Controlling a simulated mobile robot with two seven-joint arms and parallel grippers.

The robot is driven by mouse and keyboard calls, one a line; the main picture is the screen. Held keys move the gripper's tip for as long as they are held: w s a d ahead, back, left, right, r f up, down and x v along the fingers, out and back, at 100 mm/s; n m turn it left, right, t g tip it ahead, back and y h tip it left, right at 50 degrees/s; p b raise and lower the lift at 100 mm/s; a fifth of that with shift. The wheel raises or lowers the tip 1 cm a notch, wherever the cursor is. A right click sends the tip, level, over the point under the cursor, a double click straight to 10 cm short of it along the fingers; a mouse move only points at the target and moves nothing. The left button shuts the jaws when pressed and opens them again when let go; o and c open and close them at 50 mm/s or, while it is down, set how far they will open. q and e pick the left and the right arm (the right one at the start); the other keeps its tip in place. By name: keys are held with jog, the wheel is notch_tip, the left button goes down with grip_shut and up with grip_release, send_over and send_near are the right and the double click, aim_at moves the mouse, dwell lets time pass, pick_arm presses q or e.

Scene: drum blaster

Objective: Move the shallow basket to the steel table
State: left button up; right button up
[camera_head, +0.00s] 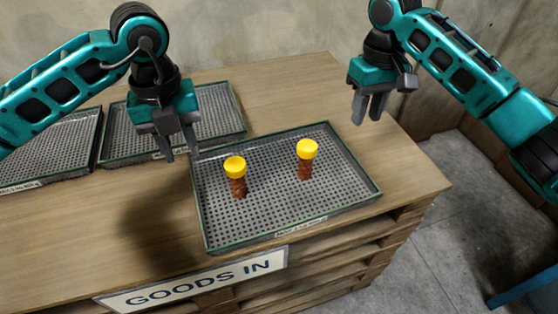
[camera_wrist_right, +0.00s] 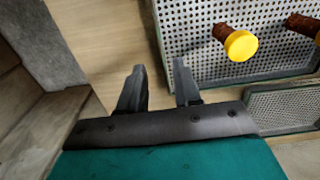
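The shallow basket (camera_head: 270,208) is a grey perforated tray with a green rim, lying on the wooden table. Two brown rusty pieces with yellow caps stand in it, one at left (camera_head: 237,177) and one at right (camera_head: 306,159). My left gripper (camera_head: 181,155) is above the basket's left rim, fingers slightly apart and empty. My right gripper (camera_head: 371,108) is above the table beyond the basket's right side, fingers apart and empty. In the right wrist view the open fingers (camera_wrist_right: 160,88) point at bare wood beside the basket (camera_wrist_right: 185,42). No steel table is recognisable.
Two similar trays lie behind and left, one at the back (camera_head: 215,112) and one at the far left (camera_head: 50,150). A GOODS IN sign (camera_head: 200,283) is on the wooden table's front edge (camera_head: 340,240).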

aim_at(196, 193)
pick_arm(q)
jog(key=shift+a+r, duration=0.1)
jog(key=shift+a, duration=0.05)
pick_arm(e)
jog(key=shift+r, duration=0.1)
pick_arm(q)
jog(key=shift+s, duration=0.1)
pick_arm(e)
jog(key=shift+s, duration=0.15)
